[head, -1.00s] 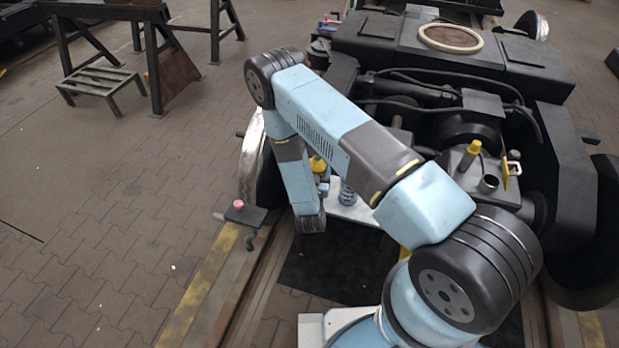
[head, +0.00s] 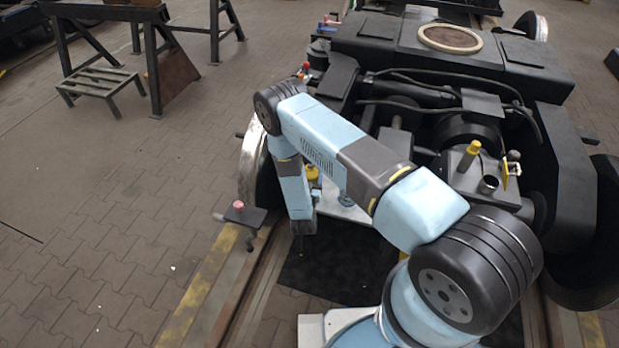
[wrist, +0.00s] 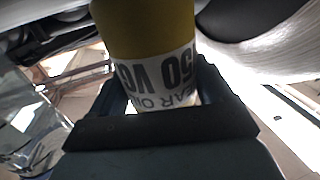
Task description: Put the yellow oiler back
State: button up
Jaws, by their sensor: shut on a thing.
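In the wrist view the yellow oiler (wrist: 145,30) is a yellow cylinder with a white label in dark print. My gripper (wrist: 162,92) is shut on it, with a dark finger on each side of the label. The oiler's top and far end are cut off by the picture edge. In the head view a small yellow part (head: 313,173), seemingly the oiler, shows beside my forearm. My gripper is mostly hidden there behind my own arm.
The dark bogie (head: 420,50) fills the right side. A pale tray (head: 350,214) lies behind my arm. A small stand with a pink knob (head: 238,206) is beside the rail. A yellow-topped item (head: 466,158) stands on the bogie.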

jog(key=o, duration=1.3)
jog(key=s+a, duration=0.1)
jog(key=s, duration=1.1)
jog(key=shift+a, duration=0.2)
